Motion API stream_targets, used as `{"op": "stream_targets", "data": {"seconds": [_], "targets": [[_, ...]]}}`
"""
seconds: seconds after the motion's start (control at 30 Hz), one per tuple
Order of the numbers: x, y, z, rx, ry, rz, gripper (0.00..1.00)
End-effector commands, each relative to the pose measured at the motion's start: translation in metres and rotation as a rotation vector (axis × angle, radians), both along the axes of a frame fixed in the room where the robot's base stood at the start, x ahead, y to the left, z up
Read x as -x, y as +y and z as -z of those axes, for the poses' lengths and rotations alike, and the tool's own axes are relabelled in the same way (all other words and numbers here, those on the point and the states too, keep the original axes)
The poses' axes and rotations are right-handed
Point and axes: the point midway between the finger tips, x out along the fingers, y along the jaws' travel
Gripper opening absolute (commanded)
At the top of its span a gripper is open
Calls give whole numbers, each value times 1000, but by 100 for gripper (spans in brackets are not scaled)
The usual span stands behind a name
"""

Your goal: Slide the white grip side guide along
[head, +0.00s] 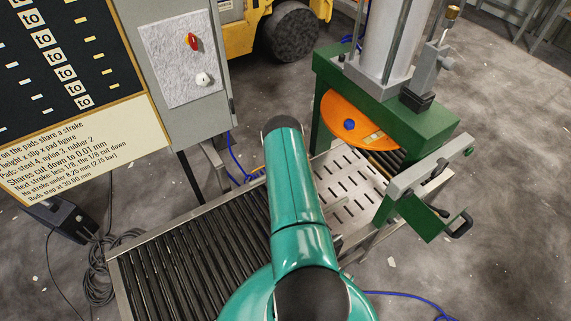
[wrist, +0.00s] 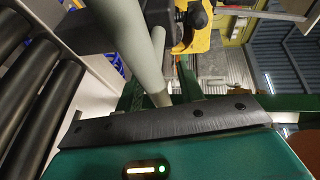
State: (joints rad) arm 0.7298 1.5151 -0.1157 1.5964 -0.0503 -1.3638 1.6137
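My gripper (wrist: 165,122) shows in the wrist view only as a dark plate on a teal housing with a lit strip; I cannot make out its fingertips. A pale grey-white rod (wrist: 112,42) slants down to just beyond the dark plate, and I cannot tell whether it is the grip of the side guide or whether it is touched. In the head view my teal arm reaches over the conveyor's far end and hides my gripper. I cannot clearly pick out the white grip side guide there; it may be behind my arm.
A roller conveyor (head: 178,263) leads to a slotted metal plate (head: 347,188) before a green press (head: 432,128) with an orange disc (head: 345,122). A grey bar (head: 428,168) juts out right of it. A grey control box (head: 185,62) and a sign board (head: 75,65) stand left.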

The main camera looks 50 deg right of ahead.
Motion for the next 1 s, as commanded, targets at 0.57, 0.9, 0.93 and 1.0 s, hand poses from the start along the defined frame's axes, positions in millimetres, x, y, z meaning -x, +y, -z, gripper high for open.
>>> {"op": "stream_targets", "data": {"seconds": [0.57,0.9,0.93,1.0], "targets": [[2,1,0,-1,1,0,0],[44,14,0,-1,2,0,0],[45,14,0,-1,1,0,0],[45,15,0,-1,1,0,0]]}}
